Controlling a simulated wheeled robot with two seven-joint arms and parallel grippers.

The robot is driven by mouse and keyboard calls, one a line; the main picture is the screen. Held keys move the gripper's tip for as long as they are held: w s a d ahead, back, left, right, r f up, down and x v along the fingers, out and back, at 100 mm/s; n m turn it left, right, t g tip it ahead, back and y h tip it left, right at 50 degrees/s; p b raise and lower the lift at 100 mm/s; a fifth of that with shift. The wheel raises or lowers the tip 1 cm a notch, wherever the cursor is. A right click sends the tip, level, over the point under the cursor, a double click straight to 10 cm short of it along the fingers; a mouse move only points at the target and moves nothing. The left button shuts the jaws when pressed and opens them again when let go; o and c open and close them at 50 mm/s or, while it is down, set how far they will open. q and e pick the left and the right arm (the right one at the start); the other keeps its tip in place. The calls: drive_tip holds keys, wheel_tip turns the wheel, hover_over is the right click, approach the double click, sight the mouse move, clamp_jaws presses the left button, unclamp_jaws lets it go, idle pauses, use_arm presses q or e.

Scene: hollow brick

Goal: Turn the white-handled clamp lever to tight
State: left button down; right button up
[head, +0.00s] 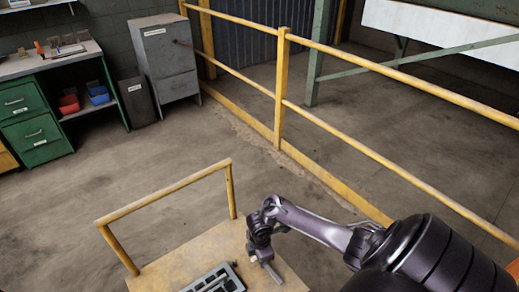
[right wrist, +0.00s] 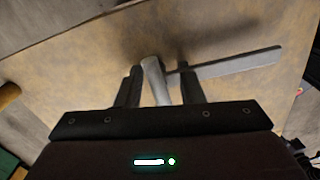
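My right gripper (head: 262,256) is over the right part of a wooden table top. In the right wrist view my right gripper (right wrist: 160,82) has its two dark fingers apart. A pale, whitish-grey handle (right wrist: 154,78) stands between them, close to the left finger, with a gap to the right finger. A flat grey bar (right wrist: 238,64) runs off to the right behind the right finger; it also shows below the gripper in the head view (head: 272,273). The clamp's body is mostly hidden, and no tight mark is visible. My left gripper is not in view.
A grey tray (head: 234,279) with items lies on the table top (head: 180,262), left of the gripper. A yellow rail (head: 165,200) borders the table's far side. Yellow barriers (head: 283,85), a grey cabinet (head: 167,75) and a green workbench (head: 40,135) stand farther off.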

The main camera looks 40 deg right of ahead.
drive_tip(key=shift+c, duration=0.5)
clamp_jaws()
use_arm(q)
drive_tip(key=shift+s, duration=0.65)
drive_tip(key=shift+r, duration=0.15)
use_arm(e)
drive_tip(key=m+p, duration=0.3)
drive_tip(key=shift+a+r, duration=0.15)
drive_tip(key=shift+r, duration=0.05)
drive_tip(key=m+p, duration=0.3)
drive_tip(key=m, duration=0.1)
drive_tip(key=shift+m, duration=0.4)
drive_tip(key=m+p, duration=0.3)
drive_tip(key=m, duration=0.2)
drive_tip(key=shift+f, duration=0.1)
use_arm(q)
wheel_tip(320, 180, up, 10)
drive_tip(key=p, duration=0.1)
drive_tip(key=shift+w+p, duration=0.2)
drive_tip(key=shift+p, duration=0.1)
use_arm(e)
drive_tip(key=shift+f+m, duration=0.1)
drive_tip(key=shift+m, duration=2.4)
